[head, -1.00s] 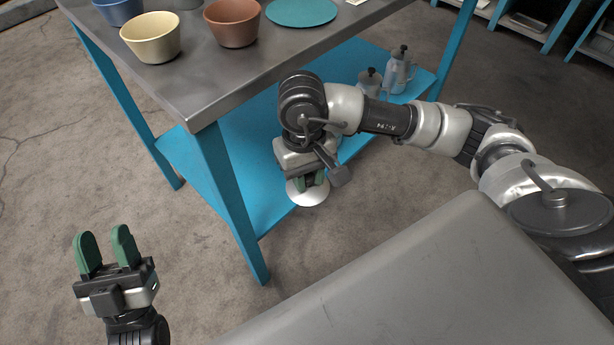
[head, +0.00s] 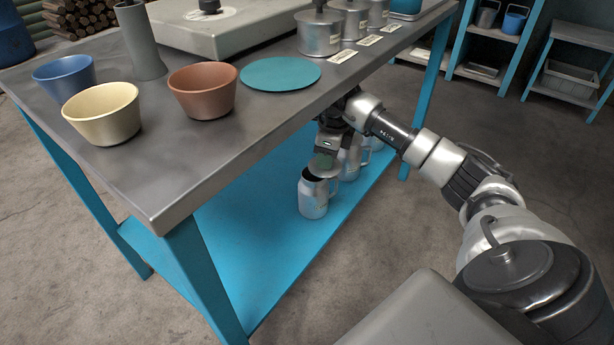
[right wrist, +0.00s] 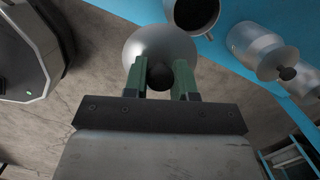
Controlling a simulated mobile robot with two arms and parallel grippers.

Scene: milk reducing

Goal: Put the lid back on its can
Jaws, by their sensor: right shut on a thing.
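My right gripper (head: 323,164) is under the table top, just above the rim of a silver can (head: 313,197) on the blue lower shelf. In the right wrist view the gripper (right wrist: 160,75) is shut on the dark knob (right wrist: 158,77) of a shiny round lid (right wrist: 160,42). The open mouth of the can (right wrist: 193,14) shows dark beyond the lid's edge, so the lid is beside the opening in that view. Whether they touch I cannot tell. My left gripper is out of view.
Another silver can (right wrist: 258,46) with a dark knob stands on the shelf (head: 255,240) near the open can. The table top (head: 150,180) overhangs the arm, with bowls (head: 103,115), a teal disc (head: 281,74) and pots (head: 320,35). The shelf's left part is clear.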

